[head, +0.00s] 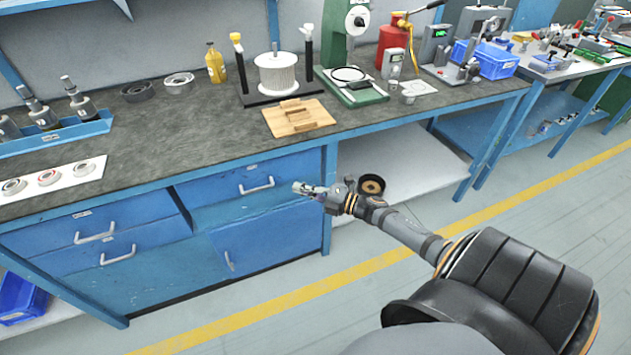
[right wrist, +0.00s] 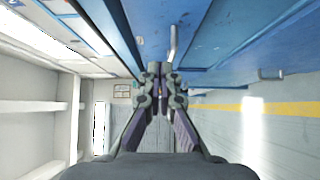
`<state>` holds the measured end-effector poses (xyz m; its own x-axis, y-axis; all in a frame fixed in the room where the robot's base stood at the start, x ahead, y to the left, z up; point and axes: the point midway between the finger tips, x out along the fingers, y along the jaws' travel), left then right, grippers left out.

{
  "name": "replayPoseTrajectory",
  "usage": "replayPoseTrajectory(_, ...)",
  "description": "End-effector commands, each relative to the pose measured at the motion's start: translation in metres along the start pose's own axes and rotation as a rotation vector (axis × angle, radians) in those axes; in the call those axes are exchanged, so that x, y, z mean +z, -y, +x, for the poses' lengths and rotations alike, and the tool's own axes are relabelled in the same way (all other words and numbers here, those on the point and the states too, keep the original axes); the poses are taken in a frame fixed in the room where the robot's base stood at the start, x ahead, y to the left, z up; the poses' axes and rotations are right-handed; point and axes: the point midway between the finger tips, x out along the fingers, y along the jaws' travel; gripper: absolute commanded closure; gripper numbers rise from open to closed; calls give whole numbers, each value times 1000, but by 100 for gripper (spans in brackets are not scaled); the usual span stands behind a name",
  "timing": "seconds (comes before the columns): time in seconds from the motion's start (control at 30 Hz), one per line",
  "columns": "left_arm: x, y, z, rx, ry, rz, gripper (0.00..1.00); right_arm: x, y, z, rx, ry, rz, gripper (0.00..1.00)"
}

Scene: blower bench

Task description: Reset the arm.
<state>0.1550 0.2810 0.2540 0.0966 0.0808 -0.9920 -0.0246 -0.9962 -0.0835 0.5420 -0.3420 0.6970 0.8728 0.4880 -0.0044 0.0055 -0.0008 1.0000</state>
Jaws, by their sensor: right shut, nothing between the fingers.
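My right arm reaches in from the lower right of the head view. Its gripper (head: 300,188) is in front of the blue bench's drawer fronts, below the level of the bench top. In the right wrist view the gripper (right wrist: 160,68) has its fingertips together with nothing between them. A drawer handle (right wrist: 172,42) shows just beyond the fingertips in that view; I cannot tell whether they touch it. My left gripper is in neither view.
The dark bench top (head: 190,130) holds a wooden block (head: 298,117), a white spool (head: 277,74), a yellow bottle (head: 215,64) and a blue tray (head: 60,136). Drawer handles (head: 257,187) stick out from the front. The grey floor (head: 540,220) to the right is clear.

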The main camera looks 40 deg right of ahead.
Motion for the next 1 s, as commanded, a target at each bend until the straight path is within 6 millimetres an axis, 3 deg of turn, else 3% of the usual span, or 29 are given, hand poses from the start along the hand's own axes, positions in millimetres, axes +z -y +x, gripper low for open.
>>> replayPoseTrajectory(0.1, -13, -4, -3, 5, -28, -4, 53, -1, -2, -23, -4, -3, 0, 100)
replayPoseTrajectory(0.23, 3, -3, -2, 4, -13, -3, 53, -1, -1, -36, -2, -2, 0, 100)
replayPoseTrajectory(0.67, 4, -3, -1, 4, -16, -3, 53, -1, 1, -41, 0, 0, 2, 100)
replayPoseTrajectory(0.73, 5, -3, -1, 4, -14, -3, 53, 4, 9, -43, -13, 28, 28, 100)
replayPoseTrajectory(0.77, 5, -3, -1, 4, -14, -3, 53, 7, 17, -45, -24, 55, 54, 100)
replayPoseTrajectory(0.87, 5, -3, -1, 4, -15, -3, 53, 25, 68, -62, -94, 218, 218, 100)
replayPoseTrajectory(1.0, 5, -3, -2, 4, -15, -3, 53, 30, 180, -111, -238, 542, 562, 100)
